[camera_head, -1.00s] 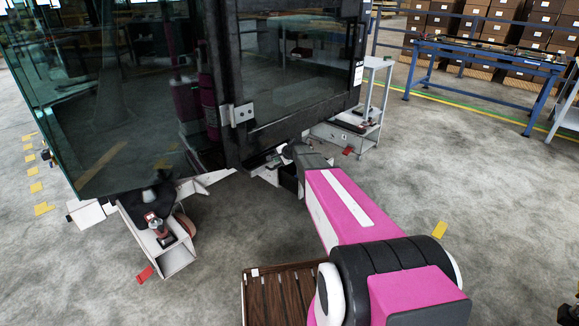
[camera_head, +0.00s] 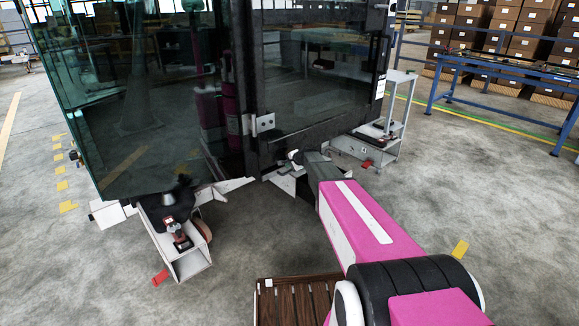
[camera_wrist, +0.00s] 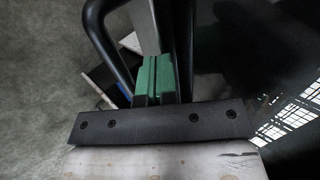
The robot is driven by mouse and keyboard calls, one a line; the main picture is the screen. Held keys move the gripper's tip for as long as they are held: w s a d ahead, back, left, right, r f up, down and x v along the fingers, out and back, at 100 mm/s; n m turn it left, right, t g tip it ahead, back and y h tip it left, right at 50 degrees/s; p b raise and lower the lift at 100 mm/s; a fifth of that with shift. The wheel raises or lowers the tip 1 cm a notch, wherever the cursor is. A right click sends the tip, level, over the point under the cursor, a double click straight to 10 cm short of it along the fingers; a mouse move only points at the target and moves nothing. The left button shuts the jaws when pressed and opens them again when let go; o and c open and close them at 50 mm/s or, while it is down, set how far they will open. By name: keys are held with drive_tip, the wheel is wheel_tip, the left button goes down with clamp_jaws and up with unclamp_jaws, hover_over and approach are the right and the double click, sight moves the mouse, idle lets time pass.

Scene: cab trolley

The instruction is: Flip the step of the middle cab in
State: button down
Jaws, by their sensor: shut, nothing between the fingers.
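The dark glass cab (camera_head: 320,80) fills the upper middle of the head view, with a black frame and a metal hinge. A pale angled plate (camera_head: 283,182) shows low at its bottom edge, beside the end of my arm; I cannot tell whether it is the step. My gripper shows in the wrist view as two green finger pads (camera_wrist: 157,78) pressed together, empty. A black curved tube (camera_wrist: 100,35) and a light grey bar (camera_wrist: 143,25) are close to the fingers. Contact cannot be told. My forearm hides the gripper in the head view.
A white open bracket (camera_head: 180,255) with a small device stands low at the left. A grey shelf cart (camera_head: 390,125) is behind the cab's right side. A slatted brown platform (camera_head: 297,300) lies at the bottom. Blue workbenches (camera_head: 500,70) are far right. Open floor lies at the right.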

drive_tip(key=v, duration=0.9)
drive_tip(key=shift+s+d+r, duration=0.2)
drive_tip(key=shift+s+r, duration=0.05)
drive_tip(key=shift+r, duration=0.05)
drive_tip(key=s+d+f+n+g+h, duration=0.2)
drive_tip(key=s+n, duration=0.3)
drive_tip(key=s, duration=1.4)
drive_tip(key=s+d+f+n+g+h, duration=0.2)
drive_tip(key=s+n+g, duration=0.3)
drive_tip(key=s, duration=1.3)
drive_tip(key=shift+s+n+g+h, duration=0.3)
drive_tip(key=shift+s+n+h, duration=0.1)
drive_tip(key=shift+h, duration=0.4)
